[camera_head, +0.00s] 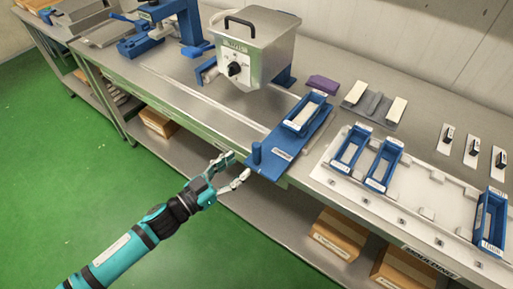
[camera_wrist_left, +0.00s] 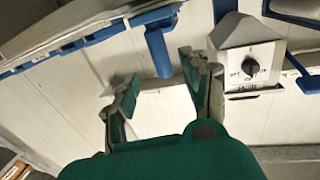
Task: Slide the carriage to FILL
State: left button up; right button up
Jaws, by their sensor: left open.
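The blue carriage (camera_head: 285,149) is a flat plate on the bench rail, right of the kettle, with a white label. A blue mould with a pale inside (camera_head: 304,116) sits on the plate. My left gripper (camera_head: 238,166) is open and empty, just left of the peg and in front of the bench edge. My right gripper is out of view.
The steel kettle (camera_head: 253,50) with a black dial stands over the rail behind the carriage. A blue press (camera_head: 165,22) is further left. Several blue moulds (camera_head: 383,165) lie on the white tray at right. Boxes (camera_head: 340,235) sit on the lower shelf.

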aim_at(253, 155)
pick_arm(q)
jog(key=p+x, duration=0.1)
jog(key=x, duration=0.7)
jog(key=shift+c, duration=0.3)
grip_shut()
jog(key=shift+w+f, duration=0.15)
jog(key=shift+f, duration=0.05)
